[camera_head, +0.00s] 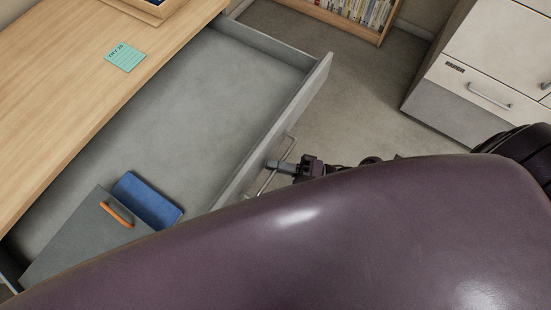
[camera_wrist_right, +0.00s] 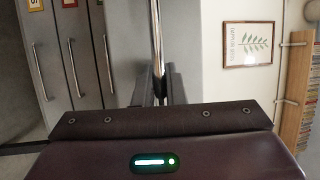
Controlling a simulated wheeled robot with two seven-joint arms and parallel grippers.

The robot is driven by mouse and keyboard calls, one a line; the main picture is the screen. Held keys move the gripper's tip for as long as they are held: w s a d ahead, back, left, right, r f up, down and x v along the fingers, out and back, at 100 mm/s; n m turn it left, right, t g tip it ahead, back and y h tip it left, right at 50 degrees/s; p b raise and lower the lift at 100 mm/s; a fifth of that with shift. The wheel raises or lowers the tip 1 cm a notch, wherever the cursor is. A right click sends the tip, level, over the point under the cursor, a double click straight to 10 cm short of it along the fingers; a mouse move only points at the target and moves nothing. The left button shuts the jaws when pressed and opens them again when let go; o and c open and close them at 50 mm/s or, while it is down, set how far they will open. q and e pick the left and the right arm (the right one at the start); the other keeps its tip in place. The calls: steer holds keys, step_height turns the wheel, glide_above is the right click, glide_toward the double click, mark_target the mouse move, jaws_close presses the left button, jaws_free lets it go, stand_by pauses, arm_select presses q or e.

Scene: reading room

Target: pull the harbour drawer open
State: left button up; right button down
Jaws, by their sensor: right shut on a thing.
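A grey drawer (camera_head: 262,137) stands pulled out from under the wooden desk top (camera_head: 75,95) in the head view. Its front carries a metal bar handle (camera_head: 264,184). No name on this drawer can be read here. My right gripper (camera_head: 283,167) is shut on the handle, at the outer side of the drawer front. In the right wrist view the handle bar (camera_wrist_right: 156,40) runs up from between the two dark fingers (camera_wrist_right: 152,88). My large dark arm link covers the lower right of the head view. My left gripper is not in view.
Inside the drawer lie a blue object (camera_head: 148,199), a grey flat piece (camera_head: 83,240) and a small orange item (camera_head: 117,214). A teal note (camera_head: 124,57) lies on the desk. A pale cabinet (camera_head: 496,60) stands right, a bookshelf (camera_head: 350,22) behind. Carpet between is clear.

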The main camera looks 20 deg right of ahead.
steer(key=c, duration=1.5)
jaws_free()
steer(key=shift+d, duration=0.1)
steer(key=b+v, duration=0.1)
steer(key=v, duration=0.6)
steer(key=shift+s+d, duration=0.2)
steer(key=shift+d, duration=0.05)
steer(key=shift+f, duration=0.2)
